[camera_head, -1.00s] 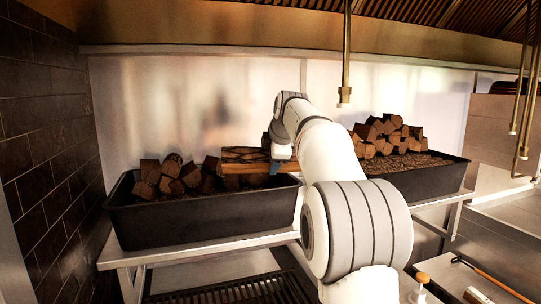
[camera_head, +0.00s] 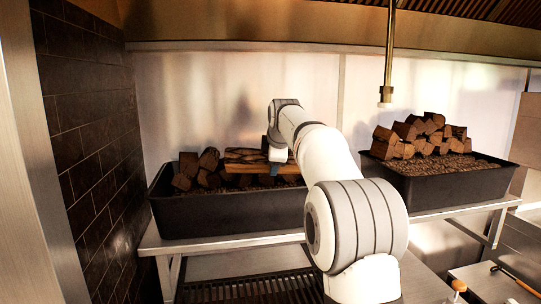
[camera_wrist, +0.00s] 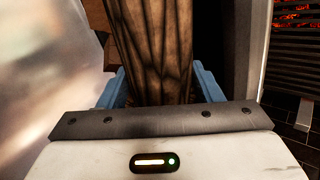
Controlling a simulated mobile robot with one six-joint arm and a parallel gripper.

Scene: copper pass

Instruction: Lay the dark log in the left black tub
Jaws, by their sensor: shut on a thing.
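My gripper (camera_wrist: 160,88) is shut on a dark brown log (camera_wrist: 150,45), which sits between its blue fingers in the wrist view. In the head view the log (camera_head: 242,160) lies roughly level above the left black tub (camera_head: 228,215), over the middle to right part. Its lower edge looks lighter. My gripper (camera_head: 276,168) is at its right part, and my arm hides the tub's right end. I cannot tell whether the log touches anything below it. Several other logs (camera_head: 205,168) are piled in the left of this tub.
The right black tub (camera_head: 445,190) holds a pile of logs (camera_head: 415,138) on a brown granular bed. A dark tiled wall (camera_head: 95,150) stands at the left. A grate (camera_head: 250,290) lies below the left tub.

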